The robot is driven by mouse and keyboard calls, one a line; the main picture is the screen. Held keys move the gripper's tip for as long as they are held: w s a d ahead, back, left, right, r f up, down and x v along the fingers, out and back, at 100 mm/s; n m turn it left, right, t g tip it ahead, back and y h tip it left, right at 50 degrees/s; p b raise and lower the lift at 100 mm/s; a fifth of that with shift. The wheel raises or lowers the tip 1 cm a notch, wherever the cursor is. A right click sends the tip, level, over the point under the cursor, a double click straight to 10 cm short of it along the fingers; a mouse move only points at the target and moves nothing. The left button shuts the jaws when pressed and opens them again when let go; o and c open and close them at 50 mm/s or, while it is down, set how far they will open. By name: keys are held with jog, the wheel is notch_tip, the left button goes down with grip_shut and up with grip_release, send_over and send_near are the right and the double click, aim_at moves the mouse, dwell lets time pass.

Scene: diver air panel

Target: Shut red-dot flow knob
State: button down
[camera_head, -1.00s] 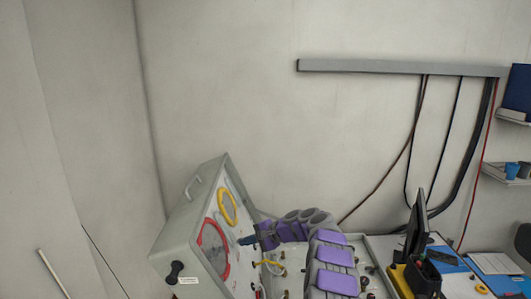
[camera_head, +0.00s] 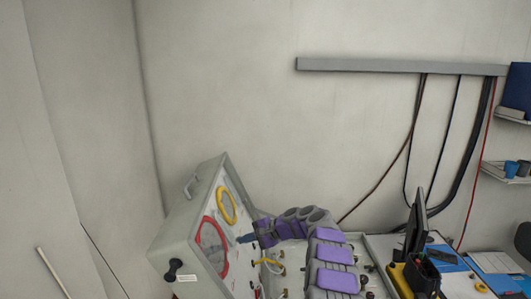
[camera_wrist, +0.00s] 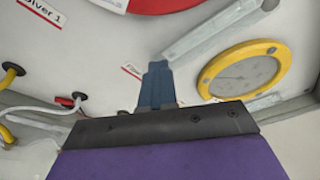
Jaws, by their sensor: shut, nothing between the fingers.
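The grey diver air panel (camera_head: 184,222) stands tilted at lower centre-left in the head view. Its white face (camera_wrist: 105,45) fills the wrist view. My gripper (camera_head: 242,239) reaches in front of this face from the right. In the wrist view its blue fingers (camera_wrist: 157,72) are together and empty, just below a grey bar on the panel. A red-lettered label beginning "Flow" (camera_wrist: 132,71) is partly covered by the fingers. I cannot make out a knob with a red dot in either view; the fingers may hide it.
In the wrist view a yellow-rimmed gauge (camera_wrist: 243,70) is right of my fingers and a red ring (camera_wrist: 165,4) is above. Hose fittings (camera_wrist: 78,98) are at left. A desk with a monitor (camera_head: 416,225) is at right in the head view.

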jog(key=shift+a, duration=0.25)
jog(key=shift+s+a+r+b, duration=0.1)
jog(key=shift+s+b, duration=0.05)
jog(key=shift+b, duration=0.2)
jog(key=d+r+p, duration=0.1)
jog(key=d+r, duration=0.1)
jog(key=d, duration=0.4)
jog(key=shift+d+r, duration=0.25)
dwell(0.3)
jog(key=s+b+x, duration=0.1)
jog(key=b+x, duration=0.5)
jog(key=b, duration=0.1)
jog(key=shift+a, duration=0.55)
dwell(0.3)
jog(key=shift+p, duration=0.35)
dwell(0.7)
